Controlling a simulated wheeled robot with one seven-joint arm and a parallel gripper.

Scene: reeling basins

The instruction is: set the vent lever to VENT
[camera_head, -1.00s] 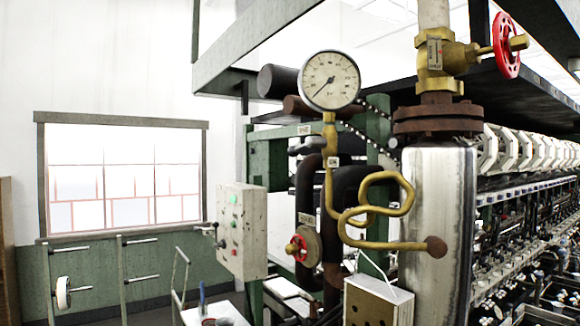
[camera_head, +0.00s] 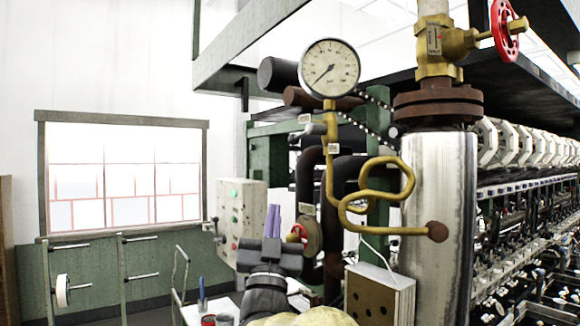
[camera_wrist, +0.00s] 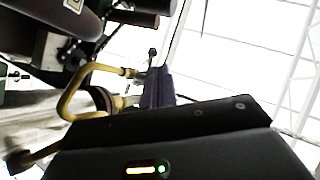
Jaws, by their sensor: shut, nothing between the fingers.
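The vent lever appears to be the small grey handle (camera_head: 314,129) at the valve on the brass gauge pipe (camera_head: 330,180), below the round pressure gauge (camera_head: 330,68). It points left; its label (camera_head: 304,119) is too small to read. My gripper (camera_head: 273,220) is low and left of it, fingers up, shut and empty, apart from the pipe. In the wrist view my purple fingers (camera_wrist: 157,88) are together, and the bent brass pipe (camera_wrist: 75,92) shows to their left. A small dark knob (camera_wrist: 152,53) beyond the fingertips may be the lever's end; I cannot tell.
A red handwheel (camera_head: 505,28) tops the steel column (camera_head: 440,190) at the right. A control box (camera_head: 238,220) stands left behind my gripper, and a perforated box (camera_head: 380,295) is at lower right. Dark pipes (camera_head: 305,190) run behind the brass pipe. Open air lies above my gripper.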

